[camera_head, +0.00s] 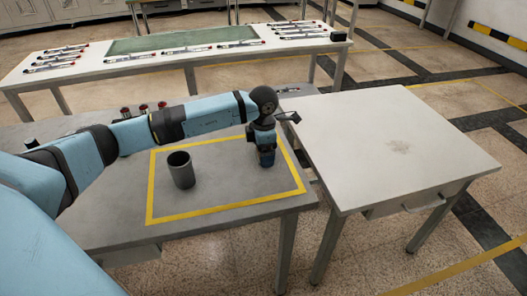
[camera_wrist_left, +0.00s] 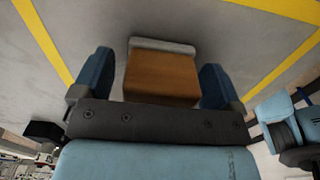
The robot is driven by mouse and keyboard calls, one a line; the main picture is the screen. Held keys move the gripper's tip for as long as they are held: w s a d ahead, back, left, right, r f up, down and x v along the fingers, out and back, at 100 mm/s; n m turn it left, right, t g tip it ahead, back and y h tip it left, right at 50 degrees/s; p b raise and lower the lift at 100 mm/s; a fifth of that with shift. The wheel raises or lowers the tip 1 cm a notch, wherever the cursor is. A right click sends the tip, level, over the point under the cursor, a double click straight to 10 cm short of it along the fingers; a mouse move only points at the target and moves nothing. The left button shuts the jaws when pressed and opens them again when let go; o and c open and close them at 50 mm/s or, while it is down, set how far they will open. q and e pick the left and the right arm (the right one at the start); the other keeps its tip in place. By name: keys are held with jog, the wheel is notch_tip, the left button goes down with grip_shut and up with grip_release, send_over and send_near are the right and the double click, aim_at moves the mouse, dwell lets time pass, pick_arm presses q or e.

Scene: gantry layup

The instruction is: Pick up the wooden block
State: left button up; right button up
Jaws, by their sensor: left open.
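My left gripper (camera_head: 267,159) points down over the grey table, inside the yellow outline near its right side. In the left wrist view the gripper (camera_wrist_left: 158,62) is open, with one blue finger on each side of the brown wooden block (camera_wrist_left: 161,76). Narrow gaps show between the block and both fingers. A pale grey strip runs along the block's far edge. The block's near part is hidden by the gripper body. In the head view I cannot make out the block behind the gripper. My right gripper is not in view.
A dark grey cup (camera_head: 181,170) stands upright left of my gripper, inside the yellow outline (camera_head: 222,211). Several red-topped items (camera_head: 143,108) stand behind my arm. A bare pale table (camera_head: 390,140) adjoins on the right. A long table (camera_head: 120,70) with tools is behind.

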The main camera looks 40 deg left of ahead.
pick_arm(q)
jog(key=shift+r, duration=0.1)
jog(key=shift+c, duration=0.2)
jog(key=c, duration=1)
notch_tip(320, 180, up, 20)
jog(key=shift+p, duration=1.05)
jog(key=shift+o, duration=0.8)
jog(key=shift+c, duration=0.2)
